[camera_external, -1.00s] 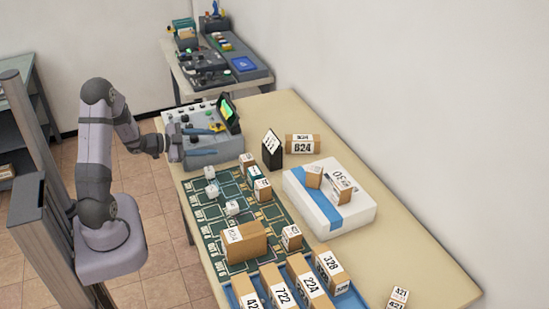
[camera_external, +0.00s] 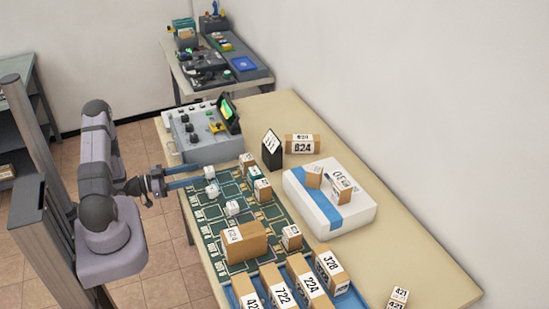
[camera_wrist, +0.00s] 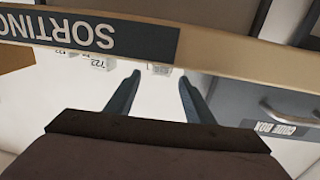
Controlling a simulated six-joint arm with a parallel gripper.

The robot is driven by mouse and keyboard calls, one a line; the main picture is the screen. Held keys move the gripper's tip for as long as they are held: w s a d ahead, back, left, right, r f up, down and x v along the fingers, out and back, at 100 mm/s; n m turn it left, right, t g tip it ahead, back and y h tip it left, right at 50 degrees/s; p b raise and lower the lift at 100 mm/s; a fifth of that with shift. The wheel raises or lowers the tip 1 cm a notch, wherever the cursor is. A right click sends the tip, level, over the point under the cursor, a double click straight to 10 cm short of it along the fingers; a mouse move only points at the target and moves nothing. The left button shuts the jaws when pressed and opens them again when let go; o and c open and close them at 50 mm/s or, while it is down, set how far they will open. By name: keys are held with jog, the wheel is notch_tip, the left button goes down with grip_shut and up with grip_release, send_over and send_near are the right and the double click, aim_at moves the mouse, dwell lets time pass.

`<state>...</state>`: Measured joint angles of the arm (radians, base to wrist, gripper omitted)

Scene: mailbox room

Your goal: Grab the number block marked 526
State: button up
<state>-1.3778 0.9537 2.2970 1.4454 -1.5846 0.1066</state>
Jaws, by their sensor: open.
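I cannot read 526 on any block. Small white cubes stand on the green sorting mat (camera_external: 240,254), among them a near cube (camera_external: 232,208), a middle cube (camera_external: 212,191) and a far cube (camera_external: 210,172). Brown boxes with number labels also stand on the mat, including a large box (camera_external: 246,242) and a smaller box (camera_external: 291,237). My gripper (camera_external: 203,174) is open and empty, its fingers pointing at the mat's far left edge near the far cube. In the wrist view the open fingers (camera_wrist: 160,79) have small white labelled blocks (camera_wrist: 98,64) beyond them.
A grey control box (camera_external: 207,145) stands just beyond my gripper. A white parcel with a blue stripe (camera_external: 352,216) is on the right. A blue tray (camera_external: 230,297) holds numbered boxes in front. In the wrist view, the SORTING sign (camera_wrist: 90,32) runs along the table edge.

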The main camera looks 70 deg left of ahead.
aim_at(208, 169)
jog(key=shift+w+d+r+p, duration=0.1)
jog(key=shift+w+p, duration=0.55)
jog(key=shift+w, duration=1.05)
jog(key=shift+w+d+r+p, duration=0.1)
jog(key=shift+w+p, duration=0.55)
jog(key=shift+w, duration=1.05)
jog(key=shift+f, duration=0.1)
jog(key=c, duration=1.1)
